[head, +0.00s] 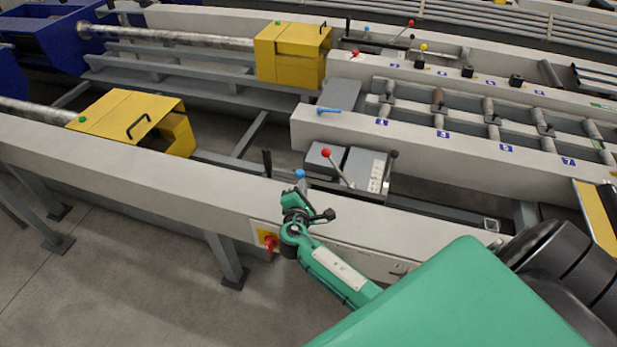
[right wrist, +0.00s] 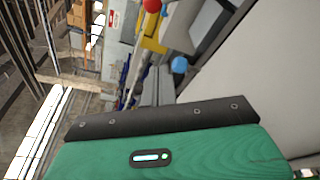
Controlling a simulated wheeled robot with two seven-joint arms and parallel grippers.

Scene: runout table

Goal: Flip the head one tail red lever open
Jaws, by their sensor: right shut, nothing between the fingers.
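A red-knobbed lever (head: 326,153) stands on the near grey control box, its thin stem slanting down to the right. Its red ball seems to show at the top edge of the right wrist view (right wrist: 152,5). My right gripper (head: 296,194) is over the near beam, in front of and left of this lever, and apart from its red knob. It is shut and empty. A blue knob (head: 299,174) shows just beyond the gripper; a blue ball (right wrist: 179,65) also shows in the right wrist view. My left gripper is out of view.
A black handle (head: 267,163) stands left of the blue knob, and a black-knobbed lever (head: 392,155) right of the box. A red switch on a yellow plate (head: 268,239) is on the beam's front face. Other red levers (head: 355,53) stand farther back.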

